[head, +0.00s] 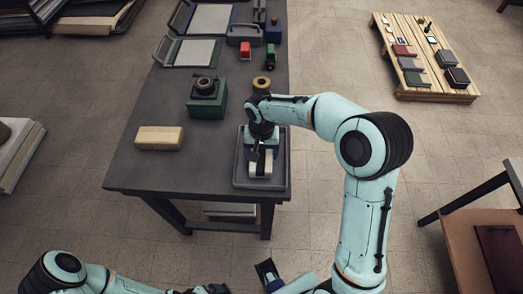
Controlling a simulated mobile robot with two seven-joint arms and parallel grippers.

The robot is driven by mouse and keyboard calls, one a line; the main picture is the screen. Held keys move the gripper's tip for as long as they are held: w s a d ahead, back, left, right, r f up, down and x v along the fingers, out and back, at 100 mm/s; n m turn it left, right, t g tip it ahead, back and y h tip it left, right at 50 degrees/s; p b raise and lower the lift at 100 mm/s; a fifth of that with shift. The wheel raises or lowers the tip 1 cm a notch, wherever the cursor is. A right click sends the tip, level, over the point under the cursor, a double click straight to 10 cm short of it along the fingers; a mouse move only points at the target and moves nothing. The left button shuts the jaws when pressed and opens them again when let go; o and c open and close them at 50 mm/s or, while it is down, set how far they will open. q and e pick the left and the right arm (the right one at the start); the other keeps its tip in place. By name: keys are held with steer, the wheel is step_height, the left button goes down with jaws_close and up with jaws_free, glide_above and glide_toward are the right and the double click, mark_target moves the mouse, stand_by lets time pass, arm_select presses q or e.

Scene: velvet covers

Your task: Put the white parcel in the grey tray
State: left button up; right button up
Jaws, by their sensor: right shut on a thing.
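The grey tray (239,178) lies on the near right part of the dark table. My right gripper (261,158) points down over the tray and is shut on the white parcel (260,171). The parcel is within the tray's outline as seen from above. The gripper hides part of it, and I cannot tell whether it touches the tray's floor. My left arm lies along the bottom edge of the head view, away from the table. Its fingers cannot be made out.
On the dark table (128,170), a beige block (159,138) lies to the left. A green box (207,104) with a dark item on top and a tan roll (262,83) stand behind the tray. A pallet (435,95) with small goods is on the floor at right.

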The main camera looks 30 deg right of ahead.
mark_target(261, 151)
steer(key=shift+f, duration=0.2)
steer(key=o, duration=1.3)
steer(key=shift+o, duration=0.2)
steer(key=shift+r, duration=0.35)
step_height(261, 151, up, 12)
steer(key=p, duration=0.1)
steer(key=shift+f, duration=0.15)
